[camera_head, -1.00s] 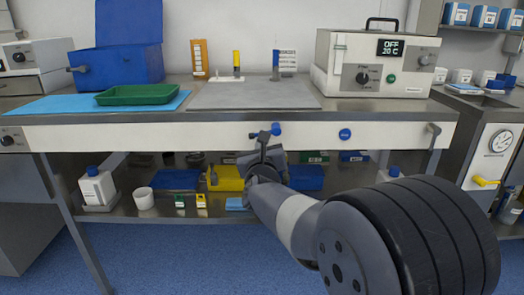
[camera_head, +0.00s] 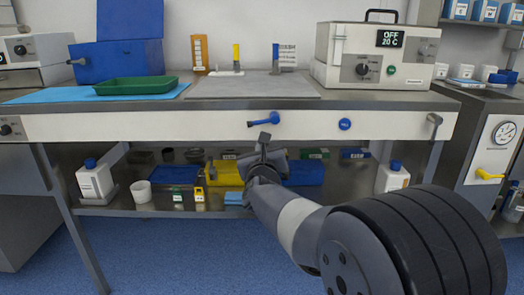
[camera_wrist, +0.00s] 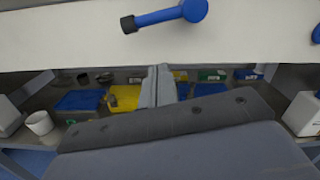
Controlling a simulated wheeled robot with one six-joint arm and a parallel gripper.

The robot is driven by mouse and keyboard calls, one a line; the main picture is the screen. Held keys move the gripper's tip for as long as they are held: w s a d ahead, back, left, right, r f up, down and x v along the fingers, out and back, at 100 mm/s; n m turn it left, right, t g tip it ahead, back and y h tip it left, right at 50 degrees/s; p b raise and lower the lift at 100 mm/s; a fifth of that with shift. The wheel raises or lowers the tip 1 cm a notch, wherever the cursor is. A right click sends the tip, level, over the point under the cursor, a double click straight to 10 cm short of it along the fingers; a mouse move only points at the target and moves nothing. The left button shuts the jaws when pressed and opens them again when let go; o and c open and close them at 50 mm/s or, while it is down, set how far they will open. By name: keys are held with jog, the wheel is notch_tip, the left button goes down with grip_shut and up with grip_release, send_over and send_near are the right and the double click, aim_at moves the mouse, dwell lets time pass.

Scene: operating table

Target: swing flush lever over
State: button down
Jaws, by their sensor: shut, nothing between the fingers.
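The flush lever (camera_head: 264,120) is a blue handle with a round hub at its right end and a dark tip at its left. It is mounted on the white front panel of the bench and lies nearly level, its tip slightly lower. In the wrist view the lever (camera_wrist: 168,14) is at the top, its dark tip pointing left. My gripper (camera_head: 264,137) is below the lever and apart from it in the picture. Its fingers are shut with nothing between them. In the wrist view the shut fingers of my gripper (camera_wrist: 158,70) point up toward the panel below the lever.
A blue round knob (camera_head: 345,124) is on the panel to the right. The grey worktop (camera_head: 250,87) above holds a green tray (camera_head: 134,86) and an oven (camera_head: 370,60). The lower shelf holds a white bottle (camera_head: 95,180), a yellow bin (camera_head: 222,172) and blue bins.

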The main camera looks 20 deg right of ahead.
jog(key=p+v, duration=0.2)
jog(key=v, duration=0.8)
jog(key=shift+p, duration=0.35)
jog(key=shift+w, duration=0.1)
